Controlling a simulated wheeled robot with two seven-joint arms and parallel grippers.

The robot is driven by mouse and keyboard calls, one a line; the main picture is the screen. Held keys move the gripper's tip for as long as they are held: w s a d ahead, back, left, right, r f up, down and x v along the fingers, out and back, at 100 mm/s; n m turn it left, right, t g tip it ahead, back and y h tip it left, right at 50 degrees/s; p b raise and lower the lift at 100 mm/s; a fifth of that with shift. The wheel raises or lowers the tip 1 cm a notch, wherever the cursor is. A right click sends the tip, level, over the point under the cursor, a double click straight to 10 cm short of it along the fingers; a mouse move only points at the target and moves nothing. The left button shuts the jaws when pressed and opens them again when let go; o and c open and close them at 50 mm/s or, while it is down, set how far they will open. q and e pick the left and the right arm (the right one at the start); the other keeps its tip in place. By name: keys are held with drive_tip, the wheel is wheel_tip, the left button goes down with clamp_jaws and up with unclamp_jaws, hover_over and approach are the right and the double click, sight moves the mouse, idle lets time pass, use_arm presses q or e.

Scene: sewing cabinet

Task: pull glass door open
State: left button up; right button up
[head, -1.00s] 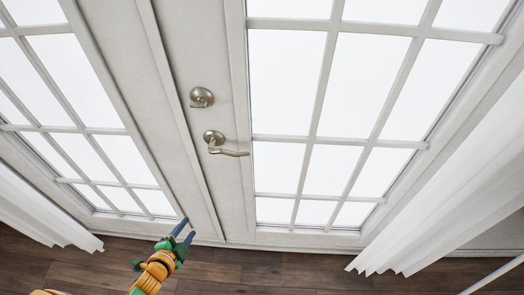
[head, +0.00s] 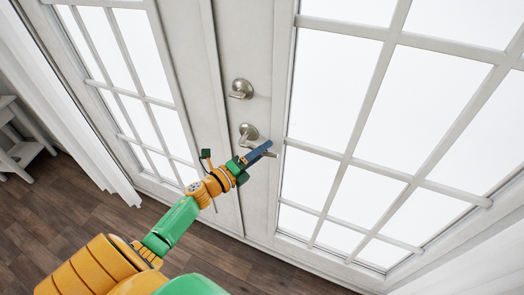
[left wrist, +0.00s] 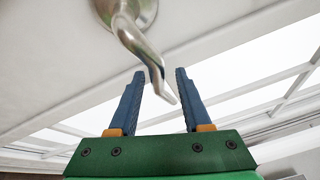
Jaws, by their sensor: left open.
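The white glass door (head: 262,190) with a grid of panes stands upright and looks closed. Its silver lever handle (head: 249,133) sits below a round silver lock (head: 242,89). My left gripper (head: 262,150) is at the handle's lever in the head view and hides part of it. In the left wrist view the gripper (left wrist: 160,88) is open, its two blue fingers apart. The curved lever (left wrist: 140,52) reaches down with its tip between the fingers, and a gap shows on both sides. My right gripper is not in view.
A second glazed panel (head: 120,75) stands left of the handle. White curtains hang at the left (head: 75,110) and the lower right (head: 465,255). A small grey table (head: 20,145) stands at the far left. The wooden floor (head: 60,215) is clear before the door.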

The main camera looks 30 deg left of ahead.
use_arm(q)
drive_tip(key=shift+s+a, duration=0.1)
drive_tip(key=shift+a, duration=0.05)
drive_tip(key=shift+c, duration=0.9)
clamp_jaws()
